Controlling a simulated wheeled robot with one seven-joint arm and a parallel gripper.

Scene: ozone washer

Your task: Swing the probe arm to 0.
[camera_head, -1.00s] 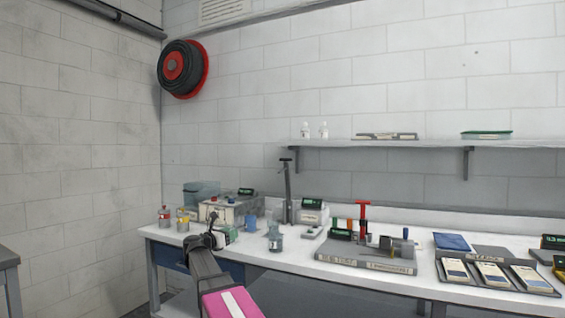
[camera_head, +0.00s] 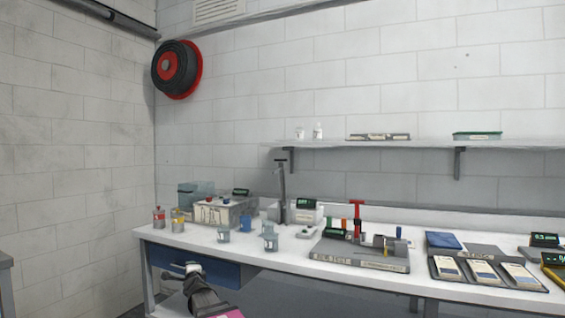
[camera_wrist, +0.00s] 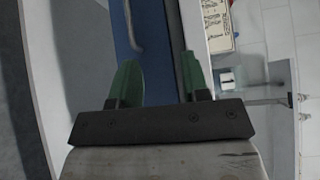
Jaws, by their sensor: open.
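My gripper (camera_head: 190,268) is low in front of the bench, beside the blue drawer (camera_head: 225,272) under the left end of the worktop. In the wrist view, its two green fingers (camera_wrist: 158,78) are apart and empty. The drawer's blue front and metal handle (camera_wrist: 133,30) show ahead of and between the fingers. I cannot tell for sure which part is the probe arm. A dark upright post with a short top piece (camera_head: 281,190) stands on the bench beside a box with a green display (camera_head: 306,209). No scale or 0 mark is readable. My gripper is well away from the post.
A pale box with knobs (camera_head: 218,212) and small bottles (camera_head: 158,216) stand at the bench's left. Beakers (camera_head: 270,242) are near the front edge. A grey rack with a red T-handle (camera_head: 357,215) and a phone-like tray (camera_head: 482,268) lie right. A shelf (camera_head: 400,145) hangs above.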

